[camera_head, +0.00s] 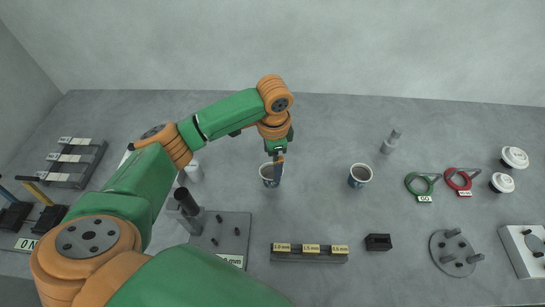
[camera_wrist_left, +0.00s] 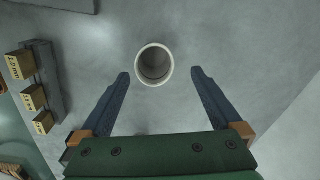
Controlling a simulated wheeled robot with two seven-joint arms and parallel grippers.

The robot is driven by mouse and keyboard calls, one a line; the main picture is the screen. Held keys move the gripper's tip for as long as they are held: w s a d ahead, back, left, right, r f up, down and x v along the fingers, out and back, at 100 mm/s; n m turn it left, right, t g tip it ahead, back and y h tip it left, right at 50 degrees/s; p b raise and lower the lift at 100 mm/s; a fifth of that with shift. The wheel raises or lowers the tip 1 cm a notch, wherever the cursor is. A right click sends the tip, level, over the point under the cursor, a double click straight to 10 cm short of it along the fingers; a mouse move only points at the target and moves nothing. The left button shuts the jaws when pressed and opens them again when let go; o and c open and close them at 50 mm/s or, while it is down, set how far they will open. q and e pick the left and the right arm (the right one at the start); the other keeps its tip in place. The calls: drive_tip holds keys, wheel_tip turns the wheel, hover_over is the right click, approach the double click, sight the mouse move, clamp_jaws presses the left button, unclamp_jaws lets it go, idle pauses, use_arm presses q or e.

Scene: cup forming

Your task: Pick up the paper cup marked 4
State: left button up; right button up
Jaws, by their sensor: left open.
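I cannot read a number on either one. My left gripper (camera_head: 279,166) is at the left cup and partly covers its right side. In the left wrist view a cup with a pale round rim (camera_wrist_left: 155,64) lies ahead of and between the open fingertips (camera_wrist_left: 160,74). There is a gap to each finger, and nothing is held. My right gripper is not in view.
A block with yellow labels (camera_head: 310,257) lies in front of the left cup. A dark plate with pegs (camera_head: 228,228) is to the left. The table between the cups is clear.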

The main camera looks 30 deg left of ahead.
sight(271, 173)
use_arm(q)
drive_tip(key=f, duration=0.4)
drive_tip(key=s+f, duration=0.1)
drive_tip(key=f, duration=0.1)
drive_tip(key=shift+p, duration=0.3)
drive_tip(key=shift+w+a, duration=0.1)
drive_tip(key=shift+w, duration=0.15)
drive_tip(key=shift+s+r, duration=0.1)
drive_tip(key=shift+s, duration=0.05)
drive_tip(key=c, duration=1.4)
